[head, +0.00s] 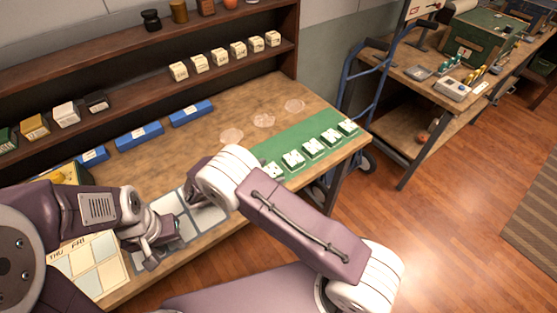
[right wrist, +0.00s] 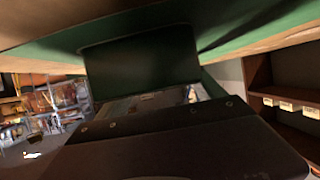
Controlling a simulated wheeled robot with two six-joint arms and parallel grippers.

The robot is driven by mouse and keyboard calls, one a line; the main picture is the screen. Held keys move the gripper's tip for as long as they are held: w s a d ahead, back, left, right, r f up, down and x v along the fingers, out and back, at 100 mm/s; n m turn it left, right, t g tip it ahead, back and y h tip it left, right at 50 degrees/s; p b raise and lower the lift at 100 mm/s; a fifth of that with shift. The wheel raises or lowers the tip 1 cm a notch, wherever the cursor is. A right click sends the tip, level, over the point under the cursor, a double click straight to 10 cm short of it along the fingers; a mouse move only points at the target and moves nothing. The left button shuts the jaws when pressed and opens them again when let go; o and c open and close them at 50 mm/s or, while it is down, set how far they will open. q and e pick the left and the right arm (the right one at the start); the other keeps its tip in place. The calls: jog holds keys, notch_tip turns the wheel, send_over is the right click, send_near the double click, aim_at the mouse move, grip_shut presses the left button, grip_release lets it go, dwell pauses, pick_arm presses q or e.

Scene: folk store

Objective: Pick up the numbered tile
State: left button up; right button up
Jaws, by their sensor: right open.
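Several white tiles with green lower parts stand in a row on a green mat (head: 262,152) at the table's right; one tile (head: 313,149) is near the row's middle. Their numbers are too small to read. A nearer tile (head: 272,170) is partly covered by my right arm. My right gripper (head: 192,197) is open, left of the row and above a grey-white grid board (head: 203,218); its fingers are mostly hidden. My left gripper (head: 163,244) is over the left part of this board, and its jaw gap is unclear. The right wrist view shows mostly dark gripper parts and green surface.
A calendar-like board (head: 85,265) lies at the front left. Blue blocks (head: 139,136) line the back, below shelves (head: 150,77) with small boxes. Clear discs (head: 264,121) lie behind the mat. A blue hand truck (head: 372,85) stands beyond the table's right end.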

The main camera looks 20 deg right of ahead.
aim_at(268, 172)
pick_arm(q)
jog(key=shift+w+d, duration=0.6)
jog(key=shift+d, duration=0.05)
pick_arm(e)
jog(key=shift+x, duration=0.85)
pick_arm(q)
jog(key=shift+s+a+r, duration=0.1)
jog(key=shift+s+a, duration=0.6)
pick_arm(e)
jog(key=shift+s+v, duration=0.2)
jog(key=shift+v, duration=0.75)
jog(key=c, duration=0.3)
pick_arm(q)
jog(key=shift+a, duration=0.1)
pick_arm(e)
jog(key=c, duration=0.5)
pick_arm(q)
jog(key=shift+w+d, duration=0.2)
jog(key=shift+d, duration=0.1)
pick_arm(e)
jog(key=shift+w+d+f, duration=0.15)
jog(key=shift+w+d, duration=0.05)
jog(key=shift+d, duration=0.15)
jog(key=c, duration=0.8)
jog(key=shift+s, duration=0.1)
